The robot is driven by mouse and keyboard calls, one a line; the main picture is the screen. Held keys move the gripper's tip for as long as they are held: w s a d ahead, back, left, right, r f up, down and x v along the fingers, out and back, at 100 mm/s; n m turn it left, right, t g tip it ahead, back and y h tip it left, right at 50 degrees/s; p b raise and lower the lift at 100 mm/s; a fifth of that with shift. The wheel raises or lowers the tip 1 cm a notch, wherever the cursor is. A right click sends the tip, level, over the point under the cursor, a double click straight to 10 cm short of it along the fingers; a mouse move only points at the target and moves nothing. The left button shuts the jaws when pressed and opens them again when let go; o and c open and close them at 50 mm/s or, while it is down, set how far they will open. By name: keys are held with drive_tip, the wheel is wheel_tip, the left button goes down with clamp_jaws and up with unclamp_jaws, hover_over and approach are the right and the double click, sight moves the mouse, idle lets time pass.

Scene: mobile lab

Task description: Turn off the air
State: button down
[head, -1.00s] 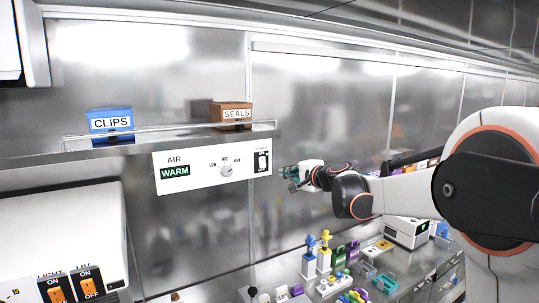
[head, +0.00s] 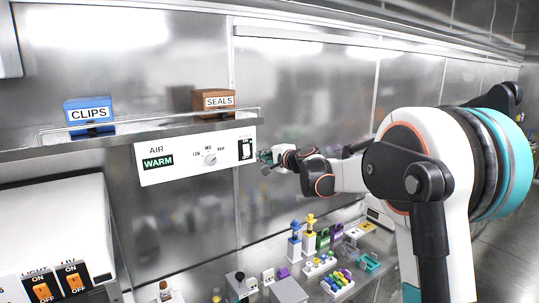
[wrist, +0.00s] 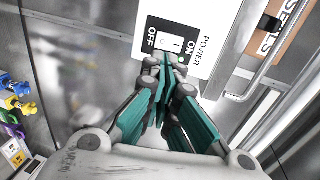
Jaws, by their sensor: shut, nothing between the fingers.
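The white AIR panel (head: 182,165) hangs under the wall shelf in the head view. It has a display reading WARM (head: 158,161), a dial (head: 210,159) and a power switch (head: 245,150) at its right end. In the wrist view, the power switch (wrist: 171,42) is a pale rocker with OFF on the left and ON on the right; a small green spot shows near ON. My gripper (head: 264,157) is at the panel's right edge, fingers shut and empty. In the wrist view my gripper's tips (wrist: 166,62) are just below the switch; I cannot tell whether they touch it.
A blue CLIPS box (head: 89,115) and a brown SEALS box (head: 214,101) stand on the railed shelf (head: 60,147) above the panel. A white machine (head: 50,225) with orange switches is at lower left. Several small items crowd the bench below.

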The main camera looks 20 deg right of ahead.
sight(250, 153)
drive_tip(key=p+x, duration=0.2)
drive_tip(key=x, duration=0.6)
drive_tip(key=shift+r, duration=0.1)
drive_tip(key=shift+w+a+f+b, duration=0.15)
drive_tip(key=shift+w+f+b, duration=0.25)
drive_tip(key=shift+b, duration=0.35)
drive_tip(key=shift+r, duration=0.15)
drive_tip(key=shift+s+f, duration=0.3)
drive_tip(key=shift+s, duration=0.15)
drive_tip(key=s+d+f+b, duration=0.2)
drive_tip(key=s+d+b, duration=0.1)
drive_tip(key=s, duration=0.9)
drive_tip(key=shift+d+b, duration=0.4)
drive_tip(key=shift+d, duration=0.2)
